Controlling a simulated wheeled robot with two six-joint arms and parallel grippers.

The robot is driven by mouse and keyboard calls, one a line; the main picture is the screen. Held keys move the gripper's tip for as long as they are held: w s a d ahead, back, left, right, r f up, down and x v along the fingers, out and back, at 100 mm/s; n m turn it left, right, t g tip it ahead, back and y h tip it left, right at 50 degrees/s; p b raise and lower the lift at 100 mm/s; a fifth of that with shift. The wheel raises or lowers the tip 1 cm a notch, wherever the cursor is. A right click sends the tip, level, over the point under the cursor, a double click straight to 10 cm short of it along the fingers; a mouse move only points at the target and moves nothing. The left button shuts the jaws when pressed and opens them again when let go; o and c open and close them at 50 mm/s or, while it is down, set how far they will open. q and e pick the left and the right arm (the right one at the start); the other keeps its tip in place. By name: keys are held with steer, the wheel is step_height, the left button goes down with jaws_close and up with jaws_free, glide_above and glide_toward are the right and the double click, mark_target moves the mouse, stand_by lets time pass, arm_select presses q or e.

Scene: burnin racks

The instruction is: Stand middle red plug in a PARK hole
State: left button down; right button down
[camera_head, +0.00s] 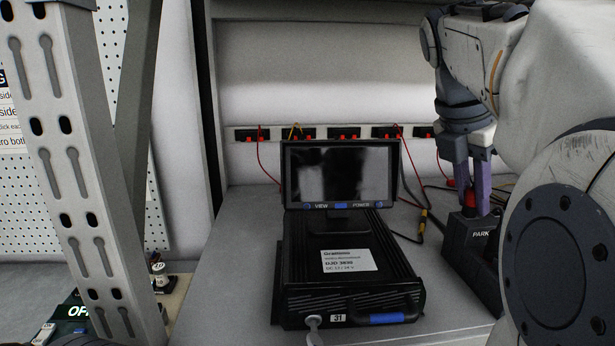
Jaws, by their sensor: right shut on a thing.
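My right gripper (481,190) points down at the right, with purple fingers shut on a red plug (470,198). The plug is at the top of the black PARK block (470,245). I cannot tell whether the plug is inside a hole or just above it, because the fingers and my arm cover part of the block. My left gripper is not in view.
A black instrument (350,262) with a raised screen (339,174) stands mid-bench, left of the PARK block. A strip of sockets (343,133) with red and yellow leads runs along the back wall. A grey rack post (75,160) stands at the left.

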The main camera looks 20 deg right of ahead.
steer(key=shift+c, duration=1.2)
jaws_free()
